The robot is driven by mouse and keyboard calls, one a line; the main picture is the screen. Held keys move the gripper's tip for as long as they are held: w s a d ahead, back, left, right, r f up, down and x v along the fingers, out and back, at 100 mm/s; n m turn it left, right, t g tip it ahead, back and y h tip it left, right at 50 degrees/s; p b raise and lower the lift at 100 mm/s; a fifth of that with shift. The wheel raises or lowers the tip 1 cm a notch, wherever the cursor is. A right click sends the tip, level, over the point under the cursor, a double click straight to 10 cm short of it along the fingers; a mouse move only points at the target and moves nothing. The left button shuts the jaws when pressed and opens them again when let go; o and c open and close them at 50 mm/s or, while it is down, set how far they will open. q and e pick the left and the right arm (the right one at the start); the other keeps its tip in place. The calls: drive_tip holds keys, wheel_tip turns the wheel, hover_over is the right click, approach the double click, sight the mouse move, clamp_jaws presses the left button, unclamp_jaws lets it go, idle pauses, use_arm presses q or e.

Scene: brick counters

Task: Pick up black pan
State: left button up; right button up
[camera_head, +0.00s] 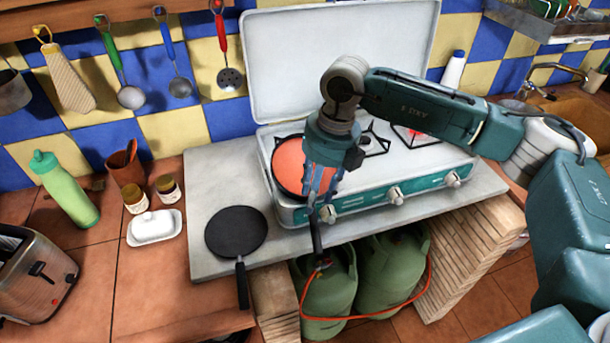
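A black pan (236,231) lies flat on the grey counter slab, left of the stove. Its handle points toward the front edge and reaches past it. A second pan with a red-orange inside (289,165) sits on the stove's left burner, its dark handle (317,240) pointing to the front. My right gripper (318,203) points down over the right side of this red pan, close to its handle. Whether its fingers are closed on that handle cannot be told. It is well to the right of the black pan. My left gripper is not in view.
The stove (420,178) has a raised white lid (335,60) behind. Utensils hang on the wall. Green gas bottles (330,290) stand below.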

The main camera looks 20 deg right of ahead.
drive_tip(key=shift+w+a+f, duration=0.1)
drive_tip(key=shift+a+f, duration=0.05)
drive_tip(key=shift+f, duration=0.7)
drive_tip(key=f+p, duration=0.3)
drive_tip(key=f, duration=0.1)
drive_tip(key=shift+s+a, duration=0.3)
drive_tip(key=shift+a, duration=0.05)
drive_tip(key=shift+w+a+f, duration=0.1)
drive_tip(key=shift+f, duration=0.5)
clamp_jaws()
drive_tip(key=shift+w+r, duration=0.1)
